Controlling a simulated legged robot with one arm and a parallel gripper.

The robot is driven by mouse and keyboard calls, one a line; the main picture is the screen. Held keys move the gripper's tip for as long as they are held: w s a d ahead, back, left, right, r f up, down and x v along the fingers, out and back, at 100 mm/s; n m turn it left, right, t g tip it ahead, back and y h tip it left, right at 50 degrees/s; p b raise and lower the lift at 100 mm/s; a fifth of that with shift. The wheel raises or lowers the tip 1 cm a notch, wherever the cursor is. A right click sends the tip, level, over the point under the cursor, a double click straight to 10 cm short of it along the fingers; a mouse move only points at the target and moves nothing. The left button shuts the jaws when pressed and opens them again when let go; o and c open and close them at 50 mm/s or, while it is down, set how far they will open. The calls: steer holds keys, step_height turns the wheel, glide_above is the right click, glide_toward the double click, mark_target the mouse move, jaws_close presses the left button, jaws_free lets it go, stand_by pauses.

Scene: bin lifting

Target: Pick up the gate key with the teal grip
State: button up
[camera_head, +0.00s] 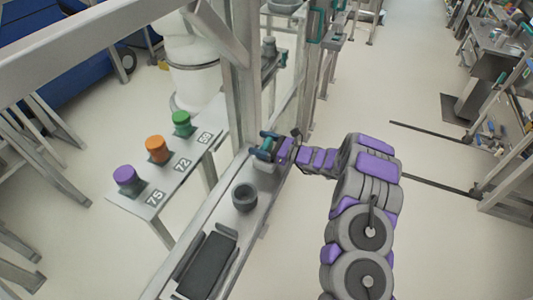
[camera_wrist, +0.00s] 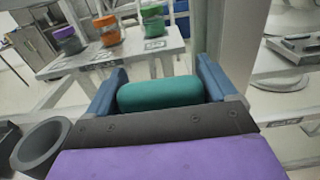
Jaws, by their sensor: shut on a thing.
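The teal grip of the gate key (camera_wrist: 160,93) lies sideways between the two blue fingers of my gripper (camera_wrist: 162,74) in the wrist view. The fingers are shut on it, one at each end. In the head view my gripper (camera_head: 268,142) is at the narrow metal ledge beside the upright post, and the teal grip (camera_head: 266,149) shows only as a small patch there. The rest of the key is hidden, and I cannot tell whether it touches the ledge.
A dark round cup (camera_head: 244,197) and a dark tray (camera_head: 207,266) sit on the ledge nearer me. A numbered side shelf (camera_head: 160,190) holds keys with purple (camera_head: 125,175), orange (camera_head: 156,144) and green (camera_head: 181,118) grips. The upright post (camera_head: 242,90) stands close behind my gripper.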

steer(key=shift+c, duration=1.1)
step_height(320, 180, up, 10)
steer(key=p, duration=0.1)
steer(key=shift+p, duration=0.35)
steer(key=shift+r, duration=0.1)
step_height(320, 180, up, 6)
steer(key=p, duration=0.3)
steer(key=shift+p, duration=0.35)
